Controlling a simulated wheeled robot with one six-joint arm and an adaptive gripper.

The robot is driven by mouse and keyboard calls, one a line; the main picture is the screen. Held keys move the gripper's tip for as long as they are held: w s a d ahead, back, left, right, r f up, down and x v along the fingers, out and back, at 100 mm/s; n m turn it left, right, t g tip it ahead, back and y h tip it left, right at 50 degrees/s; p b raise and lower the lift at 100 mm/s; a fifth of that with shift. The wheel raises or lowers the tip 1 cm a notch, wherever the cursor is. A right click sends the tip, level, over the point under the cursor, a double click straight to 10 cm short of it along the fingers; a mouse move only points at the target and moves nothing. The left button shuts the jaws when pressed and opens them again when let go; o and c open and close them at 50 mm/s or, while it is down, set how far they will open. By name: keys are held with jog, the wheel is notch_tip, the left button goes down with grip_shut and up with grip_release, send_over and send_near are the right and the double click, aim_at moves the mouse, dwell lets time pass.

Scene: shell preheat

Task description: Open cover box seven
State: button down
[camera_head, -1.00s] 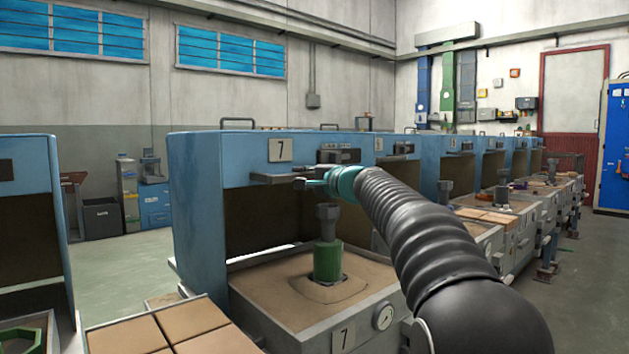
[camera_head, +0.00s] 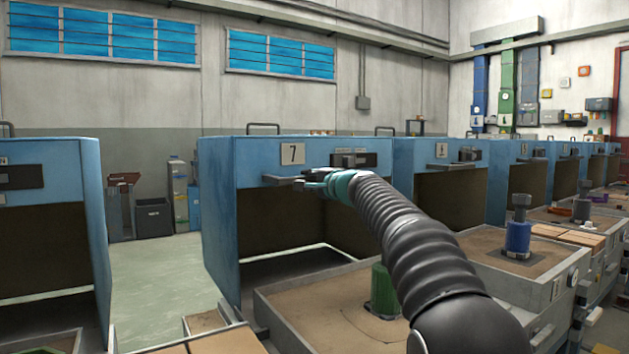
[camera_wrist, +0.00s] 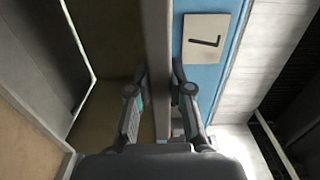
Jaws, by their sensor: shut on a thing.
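Cover box seven (camera_head: 218,200) is a blue, open-fronted hood with a number plate "7" (camera_head: 292,153). The plate also shows in the wrist view (camera_wrist: 205,40). A dark bar handle (camera_head: 280,180) sticks out below the plate. My gripper (camera_head: 312,180) is at this handle, its fingers either side of the bar in the wrist view (camera_wrist: 158,75), shut on it. The sand bed (camera_head: 300,310) lies low in front of the hood, with a green cylinder (camera_head: 380,290) on it partly hidden by my arm.
Another blue hood (camera_head: 90,190) stands at the left, with a floor gap between. A neighbouring hood (camera_head: 450,195) stands close at the right, with a blue cylinder (camera_head: 518,238) on the bed before it. Brown tiles (camera_head: 225,340) lie at the front.

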jog(key=c, duration=1)
grip_release()
jog(key=shift+d, duration=0.1)
jog(key=shift+c, duration=0.2)
jog(key=v, duration=1.2)
